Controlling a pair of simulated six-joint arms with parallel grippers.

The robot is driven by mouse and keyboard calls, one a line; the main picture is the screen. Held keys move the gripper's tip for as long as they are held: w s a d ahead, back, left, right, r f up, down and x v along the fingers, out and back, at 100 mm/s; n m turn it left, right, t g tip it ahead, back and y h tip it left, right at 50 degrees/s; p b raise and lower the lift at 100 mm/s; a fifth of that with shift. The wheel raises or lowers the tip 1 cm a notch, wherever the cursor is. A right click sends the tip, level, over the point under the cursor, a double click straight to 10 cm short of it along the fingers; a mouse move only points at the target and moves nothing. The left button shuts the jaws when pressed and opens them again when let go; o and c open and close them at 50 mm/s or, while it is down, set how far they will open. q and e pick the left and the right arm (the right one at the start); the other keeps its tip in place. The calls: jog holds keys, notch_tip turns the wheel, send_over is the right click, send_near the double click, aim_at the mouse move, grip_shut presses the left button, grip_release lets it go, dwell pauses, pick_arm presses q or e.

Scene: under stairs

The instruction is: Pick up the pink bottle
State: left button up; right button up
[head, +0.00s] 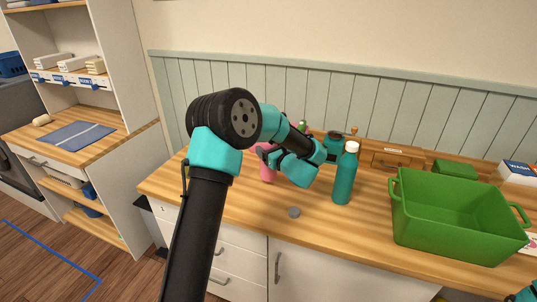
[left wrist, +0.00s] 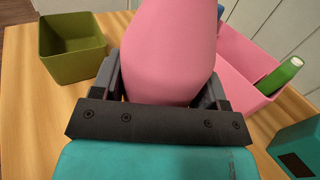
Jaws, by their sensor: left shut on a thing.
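The pink bottle (head: 267,172) is at the left part of the wooden counter in the head view, partly hidden by my left gripper (head: 268,153). In the left wrist view the bottle (left wrist: 172,50) fills the space between the two fingers of the left gripper (left wrist: 168,78), which is shut on it. Its top runs out of that picture. I cannot tell whether its base touches the counter. My right gripper does not show; only a bit of teal is at the lower right corner of the head view.
A teal bottle with a white cap (head: 345,175) stands right of my left gripper. A green crate (head: 440,240) is further right. A small grey disc (head: 294,212) lies in front. An olive box (left wrist: 72,62) and a pink bin (left wrist: 240,62) holding a green bottle (left wrist: 279,76) flank the pink bottle.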

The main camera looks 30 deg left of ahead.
pick_arm(q)
jog(key=s+d+r, duration=0.2)
jog(key=s+d, duration=0.6)
jog(key=s, duration=0.5)
jog(key=shift+s+d+r, duration=0.2)
jog(key=shift+s, duration=0.15)
jog(key=o, duration=0.4)
jog(key=c, duration=1)
jog(key=w+d+r+m+t+h, duration=0.1)
jog(key=w+d+m+t+h, duration=0.1)
jog(key=d+m+t+h, duration=0.3)
jog(key=w+d+r+m+t+h, duration=0.1)
jog(key=d+r+m+t+h, duration=0.1)
jog(key=d+m+t+h, duration=0.3)
jog(key=d+m+h, duration=0.1)
jog(key=m+h, duration=0.2)
jog(key=h, duration=0.3)
jog(key=shift+w+d+t, duration=0.3)
jog(key=shift+w+d, duration=0.05)
jog(key=shift+d, duration=0.05)
